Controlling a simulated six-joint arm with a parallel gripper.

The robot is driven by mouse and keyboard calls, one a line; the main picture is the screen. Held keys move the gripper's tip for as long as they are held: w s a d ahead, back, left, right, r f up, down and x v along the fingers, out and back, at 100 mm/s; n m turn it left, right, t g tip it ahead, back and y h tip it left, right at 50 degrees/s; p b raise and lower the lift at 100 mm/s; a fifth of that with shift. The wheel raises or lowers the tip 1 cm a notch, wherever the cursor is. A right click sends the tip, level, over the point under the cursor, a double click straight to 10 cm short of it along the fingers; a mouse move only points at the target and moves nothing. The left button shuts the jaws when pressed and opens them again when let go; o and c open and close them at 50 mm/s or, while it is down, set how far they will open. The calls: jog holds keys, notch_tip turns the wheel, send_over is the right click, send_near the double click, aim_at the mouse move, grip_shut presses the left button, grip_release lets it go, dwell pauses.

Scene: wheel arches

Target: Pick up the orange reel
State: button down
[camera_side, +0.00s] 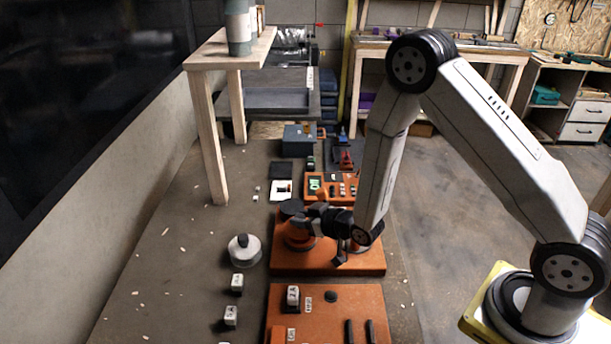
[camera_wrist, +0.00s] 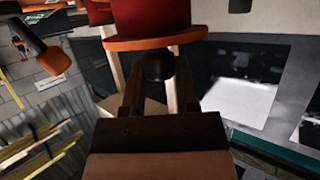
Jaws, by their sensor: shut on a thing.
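The orange reel (camera_side: 297,239) is in the middle of the side view, at the left part of an orange board, with a dark round piece over it. My gripper (camera_side: 309,218) reaches to it from the right, held roughly level. In the wrist view, my gripper's two dark fingers (camera_wrist: 158,72) are shut around a dark rounded part just below an orange rim (camera_wrist: 156,42), with a red body beyond it. The exact contact is partly hidden by the fingers. I cannot tell whether the reel touches the board.
The orange board (camera_side: 345,262) lies under my wrist, and another orange board (camera_side: 350,300) with small blocks lies in front. A grey round piece (camera_side: 244,250) and small white blocks stand to the left. A wooden table (camera_side: 225,55) stands behind left.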

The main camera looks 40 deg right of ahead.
jog(key=shift+r, duration=4.75)
